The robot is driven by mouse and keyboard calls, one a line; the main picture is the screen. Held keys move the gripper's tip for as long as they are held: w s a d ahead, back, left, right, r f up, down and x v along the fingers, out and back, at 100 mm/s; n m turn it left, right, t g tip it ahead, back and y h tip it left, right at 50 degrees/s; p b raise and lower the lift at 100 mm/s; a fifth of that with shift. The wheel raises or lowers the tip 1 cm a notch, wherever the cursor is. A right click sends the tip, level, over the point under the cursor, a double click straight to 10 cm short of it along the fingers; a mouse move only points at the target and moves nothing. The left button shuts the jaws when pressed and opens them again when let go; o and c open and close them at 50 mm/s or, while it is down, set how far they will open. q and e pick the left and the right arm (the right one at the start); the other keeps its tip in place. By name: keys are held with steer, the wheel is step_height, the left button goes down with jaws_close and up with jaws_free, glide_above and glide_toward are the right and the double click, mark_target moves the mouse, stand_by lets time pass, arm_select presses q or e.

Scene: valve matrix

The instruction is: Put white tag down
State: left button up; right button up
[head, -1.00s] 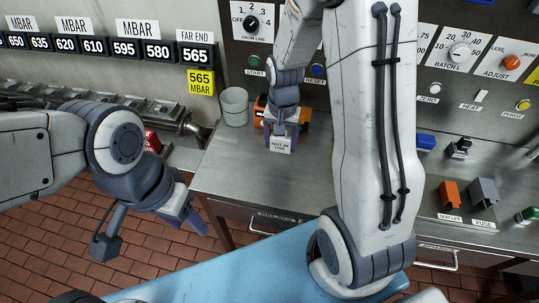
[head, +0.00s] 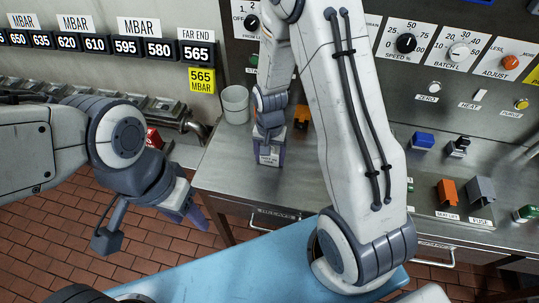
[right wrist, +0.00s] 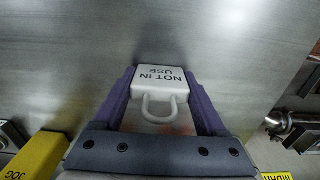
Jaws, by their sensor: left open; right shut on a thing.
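The white tag (head: 268,157), lettered "NOT IN USE", is between the fingers of my right gripper (head: 269,150) over the left part of the steel counter (head: 225,170). In the right wrist view the tag (right wrist: 160,80) sits between the two purple fingers of the gripper (right wrist: 161,95), with its loop toward the palm. The gripper is shut on it. I cannot tell whether the tag touches the counter. My left gripper (head: 185,212) is open and empty, left of the counter over the tiled floor.
A grey cup (head: 235,104) stands behind and left of the tag. An orange thing (head: 302,117) is partly hidden behind my right arm. Orange and grey covers (head: 449,193) stand at the right of the counter. Pipework (head: 160,113) runs at the left.

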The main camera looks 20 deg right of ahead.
steer(key=o, duration=1.3)
steer(key=shift+c, duration=0.2)
step_height(320, 180, up, 12)
steer(key=shift+f+b, duration=0.15)
steer(key=shift+b, duration=0.25)
steer(key=s+a+r+n, duration=0.3)
steer(key=s+a+n, duration=0.3)
steer(key=s, duration=0.4)
steer(key=s+a+r+n+y, duration=0.1)
steer(key=s+a+r+n, duration=0.3)
steer(key=s+a+n, duration=0.3)
steer(key=s+n, duration=0.1)
steer(key=s, duration=0.2)
steer(key=shift+w, duration=0.1)
